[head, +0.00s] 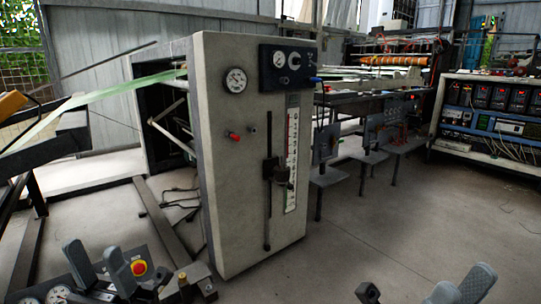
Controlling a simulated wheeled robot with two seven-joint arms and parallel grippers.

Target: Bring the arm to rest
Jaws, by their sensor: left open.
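My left gripper (94,251) is at the bottom left of the head view. Its two grey finger pads stand apart with nothing between them, in front of a dark control panel with a red button (139,268). My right gripper (464,281) is at the bottom right, partly cut off by the picture's edge. The rest of both arms is mostly out of view.
A tall grey machine cabinet (228,180) with gauges and a scaled slider stands in the middle. A pale green web (95,95) runs into it from the left. An instrument rack (490,112) stands at the right. The floor (400,230) at the front right is clear.

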